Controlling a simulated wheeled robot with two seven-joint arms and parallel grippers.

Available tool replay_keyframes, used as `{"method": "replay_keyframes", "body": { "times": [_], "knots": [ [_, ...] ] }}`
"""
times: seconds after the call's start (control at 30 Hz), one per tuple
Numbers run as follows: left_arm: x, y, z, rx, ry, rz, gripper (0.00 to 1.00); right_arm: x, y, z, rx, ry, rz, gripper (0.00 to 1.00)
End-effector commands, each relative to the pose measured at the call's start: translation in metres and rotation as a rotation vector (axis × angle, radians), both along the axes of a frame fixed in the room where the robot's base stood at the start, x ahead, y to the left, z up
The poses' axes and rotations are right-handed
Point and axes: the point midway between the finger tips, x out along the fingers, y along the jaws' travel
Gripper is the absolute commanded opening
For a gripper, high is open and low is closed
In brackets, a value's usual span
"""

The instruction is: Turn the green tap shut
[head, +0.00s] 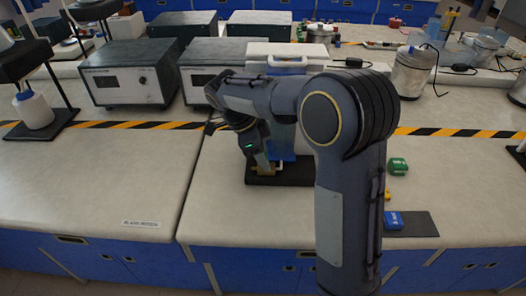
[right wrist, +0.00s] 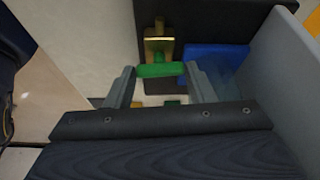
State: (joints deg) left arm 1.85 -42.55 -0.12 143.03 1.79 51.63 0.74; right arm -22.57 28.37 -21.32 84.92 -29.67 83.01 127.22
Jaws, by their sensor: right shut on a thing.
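The green tap (right wrist: 160,70) shows in the right wrist view as a short green bar. It lies crosswise at the near end of a brass fitting (right wrist: 158,48) over a dark base (right wrist: 190,28). My right gripper (right wrist: 161,82) is shut on the green bar, with one finger at each end of it. In the head view my right gripper (head: 264,163) points down at the brass fitting on the black base (head: 290,178); there the green bar is hidden by the gripper. My left gripper is not in view.
A blue part (right wrist: 218,62) stands beside the brass fitting. Green (head: 398,166) and blue (head: 393,220) blocks lie to the right of my arm. The left bench top is mostly clear.

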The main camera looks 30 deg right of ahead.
Motion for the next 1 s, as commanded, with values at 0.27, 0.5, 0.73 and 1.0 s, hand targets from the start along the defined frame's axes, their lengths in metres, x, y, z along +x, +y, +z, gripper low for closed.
{"method": "replay_keyframes", "body": {
  "times": [0.27,0.5,0.73,1.0],
  "knots": [
    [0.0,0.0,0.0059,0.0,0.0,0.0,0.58,0.0013,-0.0007,0.0013,-0.001,-0.001,-0.098,0.26],
    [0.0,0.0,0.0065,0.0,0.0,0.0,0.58,0.0017,-0.0007,0.0007,0.0,-0.003,-0.123,0.26],
    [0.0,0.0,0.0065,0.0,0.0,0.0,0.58,0.0017,-0.0008,0.0006,0.001,-0.003,-0.123,0.26],
    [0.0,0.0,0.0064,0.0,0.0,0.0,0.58,0.0015,-0.0008,0.0004,0.0,-0.002,-0.123,0.71]
  ]
}}
